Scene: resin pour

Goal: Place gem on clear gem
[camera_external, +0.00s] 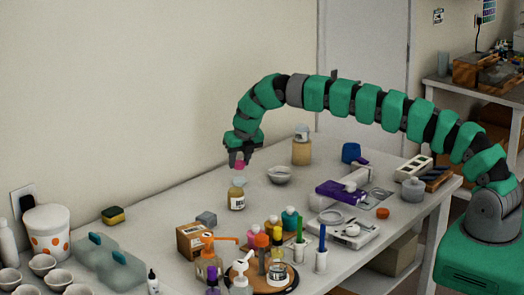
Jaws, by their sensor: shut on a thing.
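My green arm reaches from the right, and my gripper (238,158) points down over the left-middle of the table. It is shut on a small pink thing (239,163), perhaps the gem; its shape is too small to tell. A bottle with yellowish contents and a label (236,199) stands upright just below my gripper, with a small gap between. I cannot make out a clear gem in this view.
A small grey bowl (280,175) stands to the right of the bottle, with a tan jar (301,152) behind. A cardboard box (196,241) and several pump bottles and paint bottles crowd the front. A purple-and-white tool (338,193) lies right. The table's back left is clear.

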